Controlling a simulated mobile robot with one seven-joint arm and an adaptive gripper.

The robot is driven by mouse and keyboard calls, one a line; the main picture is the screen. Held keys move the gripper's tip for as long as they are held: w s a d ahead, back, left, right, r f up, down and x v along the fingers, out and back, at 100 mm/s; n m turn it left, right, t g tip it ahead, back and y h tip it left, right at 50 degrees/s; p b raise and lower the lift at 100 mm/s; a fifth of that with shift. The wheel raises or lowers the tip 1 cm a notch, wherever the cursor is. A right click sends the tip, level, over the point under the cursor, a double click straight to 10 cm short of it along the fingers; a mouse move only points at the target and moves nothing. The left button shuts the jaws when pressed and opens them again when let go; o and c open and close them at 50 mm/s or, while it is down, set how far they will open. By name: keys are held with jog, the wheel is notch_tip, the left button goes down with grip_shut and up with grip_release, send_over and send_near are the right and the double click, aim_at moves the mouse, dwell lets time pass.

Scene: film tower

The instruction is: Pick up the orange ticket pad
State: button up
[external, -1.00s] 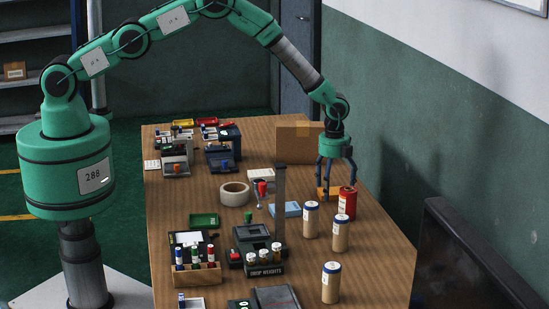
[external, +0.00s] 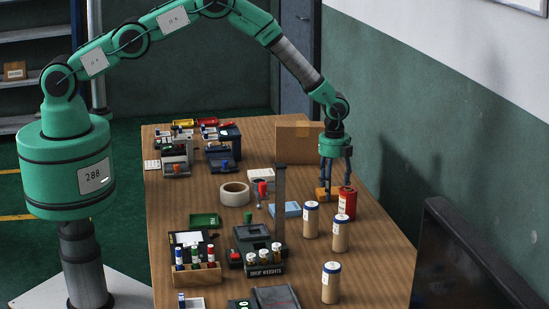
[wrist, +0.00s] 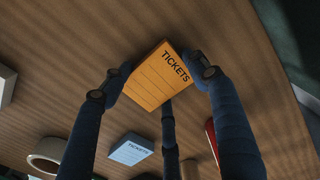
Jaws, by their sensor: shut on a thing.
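The orange ticket pad (wrist: 157,78) lies on the wooden table, with "TICKETS" printed along one edge in the wrist view. My gripper (wrist: 158,82) has its dark blue fingers closed on the pad's sides. In the external view my gripper (external: 334,190) points straight down at the table's right side, and the orange pad (external: 324,194) shows partly behind its fingers. No clear gap shows between the pad and the table.
A red canister (external: 347,203) stands close beside the fingers at right. Two tan canisters with blue lids (external: 311,220) (external: 340,235) stand nearer the camera. A blue ticket pad (external: 286,210) lies to the left. A cardboard box (external: 298,143) stands behind.

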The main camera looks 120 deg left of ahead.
aim_at(333, 191)
jog(key=shift+r, duration=0.15)
jog(key=shift+r, duration=1.45)
jog(key=shift+s+d+r, duration=0.15)
jog(key=shift+s+r, duration=0.05)
jog(key=shift+r, duration=0.05)
jog(key=s+d, duration=0.3)
jog(key=s, duration=0.1)
jog(key=s+d+r, duration=0.1)
jog(key=s+d, duration=0.2)
jog(key=s, duration=0.1)
jog(key=s+d+p, duration=0.1)
jog(key=s+d, duration=0.2)
jog(key=s, duration=0.1)
jog(key=shift+s+r, duration=0.15)
jog(key=shift+s, duration=0.1)
jog(key=shift+d, duration=0.1)
